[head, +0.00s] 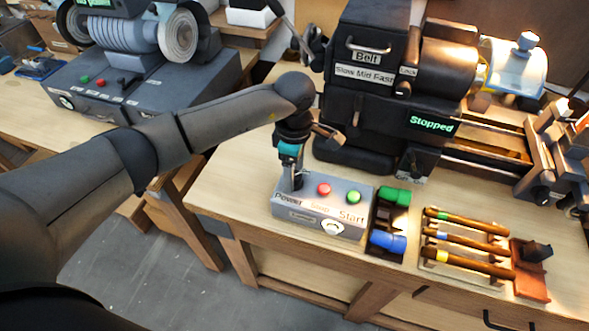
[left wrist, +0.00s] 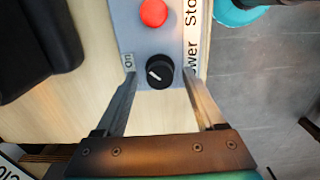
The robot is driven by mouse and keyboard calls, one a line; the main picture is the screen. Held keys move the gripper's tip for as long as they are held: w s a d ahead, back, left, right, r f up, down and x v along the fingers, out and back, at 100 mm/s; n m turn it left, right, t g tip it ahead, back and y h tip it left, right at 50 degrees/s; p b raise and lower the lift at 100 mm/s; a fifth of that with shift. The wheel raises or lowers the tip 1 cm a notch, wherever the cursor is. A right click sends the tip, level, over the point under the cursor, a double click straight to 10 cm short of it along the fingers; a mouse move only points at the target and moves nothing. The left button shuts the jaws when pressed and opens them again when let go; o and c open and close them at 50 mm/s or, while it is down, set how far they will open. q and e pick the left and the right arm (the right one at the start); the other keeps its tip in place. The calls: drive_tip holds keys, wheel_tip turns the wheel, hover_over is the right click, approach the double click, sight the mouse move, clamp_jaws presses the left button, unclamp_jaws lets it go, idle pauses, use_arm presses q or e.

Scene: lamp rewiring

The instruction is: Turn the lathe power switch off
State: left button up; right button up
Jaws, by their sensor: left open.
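The lathe control box (head: 316,221) is grey, with Power, Stop and Start labels, a red button (head: 323,188) and a green button (head: 353,197). In the left wrist view, the power switch (left wrist: 160,71) is a round black knob with a white pointer mark turned toward the side of the "on" label (left wrist: 128,61). My left gripper (head: 297,184) points down over the Power end of the box. Its open fingers (left wrist: 160,75) stand on either side of the knob, apart from it. My right gripper is out of view.
The lathe (head: 375,75) stands behind the box, its display (head: 431,124) reading "Stopped". A green-and-blue item tray (head: 385,245) and a rack of handled tools (head: 465,243) lie right of the box. Another machine (head: 145,80) stands on the left bench. Floor shows between benches.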

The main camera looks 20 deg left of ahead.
use_arm(q)
clamp_jaws()
idle(0.5)
